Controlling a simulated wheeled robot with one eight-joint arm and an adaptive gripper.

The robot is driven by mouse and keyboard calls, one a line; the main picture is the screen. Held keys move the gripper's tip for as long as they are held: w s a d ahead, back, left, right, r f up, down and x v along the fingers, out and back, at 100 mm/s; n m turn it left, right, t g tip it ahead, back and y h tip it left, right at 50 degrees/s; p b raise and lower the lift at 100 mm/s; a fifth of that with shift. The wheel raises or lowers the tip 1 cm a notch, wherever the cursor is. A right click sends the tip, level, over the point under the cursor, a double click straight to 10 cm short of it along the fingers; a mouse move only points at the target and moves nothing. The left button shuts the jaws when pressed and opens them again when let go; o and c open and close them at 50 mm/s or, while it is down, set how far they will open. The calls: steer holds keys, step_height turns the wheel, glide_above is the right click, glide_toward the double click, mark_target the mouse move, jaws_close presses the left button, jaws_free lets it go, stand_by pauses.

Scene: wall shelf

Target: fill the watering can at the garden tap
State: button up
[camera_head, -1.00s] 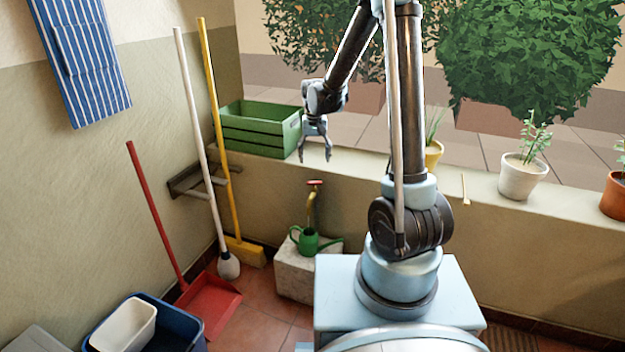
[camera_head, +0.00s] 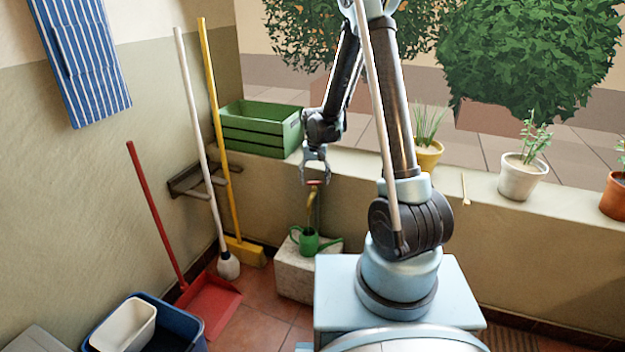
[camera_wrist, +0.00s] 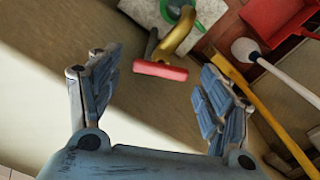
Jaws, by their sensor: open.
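The green watering can (camera_head: 308,241) stands upright on a pale stone block (camera_head: 295,278), under the garden tap. The tap has a brass body (camera_head: 311,208) and a red bar handle (camera_head: 316,183) on top. My gripper (camera_head: 314,180) is open and points down just above the tap. In the wrist view, the red handle (camera_wrist: 161,70) lies between my open fingers (camera_wrist: 160,62), with no clear contact. The brass spout (camera_wrist: 182,32) and part of the green can (camera_wrist: 170,8) show beyond it. Whether water is in the can is not visible.
A green crate (camera_head: 258,137) and plant pots, one white (camera_head: 521,180), stand on the ledge. A yellow broom (camera_head: 222,130), a white-handled mop (camera_head: 228,265) and a red dustpan (camera_head: 208,300) are at the left. A blue bin (camera_head: 180,325) stands front left.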

steer(key=c, duration=1.1)
steer(key=shift+o, duration=0.3)
steer(key=m, duration=0.5)
steer(key=o, duration=1)
steer(key=shift+o, duration=0.2)
